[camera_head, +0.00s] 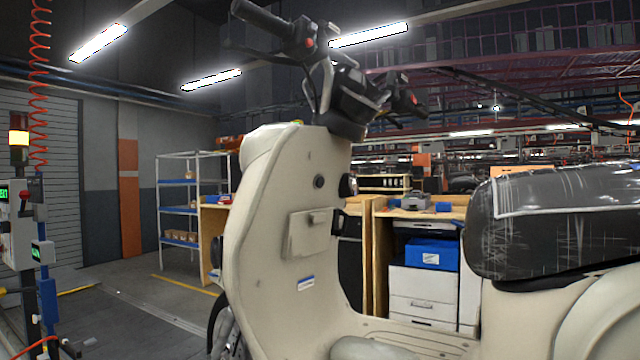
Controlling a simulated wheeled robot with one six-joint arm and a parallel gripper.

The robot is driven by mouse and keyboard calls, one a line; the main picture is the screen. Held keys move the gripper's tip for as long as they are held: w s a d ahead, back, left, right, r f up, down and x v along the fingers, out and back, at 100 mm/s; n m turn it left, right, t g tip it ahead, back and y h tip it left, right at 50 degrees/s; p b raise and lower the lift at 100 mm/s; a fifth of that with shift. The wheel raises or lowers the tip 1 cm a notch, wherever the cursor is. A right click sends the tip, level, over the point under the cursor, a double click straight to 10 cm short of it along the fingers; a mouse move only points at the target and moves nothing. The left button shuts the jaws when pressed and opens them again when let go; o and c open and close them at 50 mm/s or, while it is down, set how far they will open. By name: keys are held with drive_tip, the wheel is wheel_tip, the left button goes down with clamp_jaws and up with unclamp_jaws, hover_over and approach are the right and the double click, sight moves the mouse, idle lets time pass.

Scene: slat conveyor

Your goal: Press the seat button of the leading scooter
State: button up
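A cream scooter (290,230) fills the middle and right, its front toward the left. Its inner front panel has a small dark round fitting (319,181), a second dark round fitting (347,186) at the panel's right edge, and a closed square flap (309,234) below. I cannot tell which fitting is the seat button. The black seat (560,222) is at the right, with a pale-edged, streaked cover. The handlebar (350,95) stands at the top, with red buttons on its grips. My gripper does not show in this view.
A control post (20,220) with a signal lamp and a coiled red hose stand at the left edge. Behind are a shelf rack (178,205), white drawers (424,290) and a blue box (432,254). Grey floor (130,310) is open at lower left.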

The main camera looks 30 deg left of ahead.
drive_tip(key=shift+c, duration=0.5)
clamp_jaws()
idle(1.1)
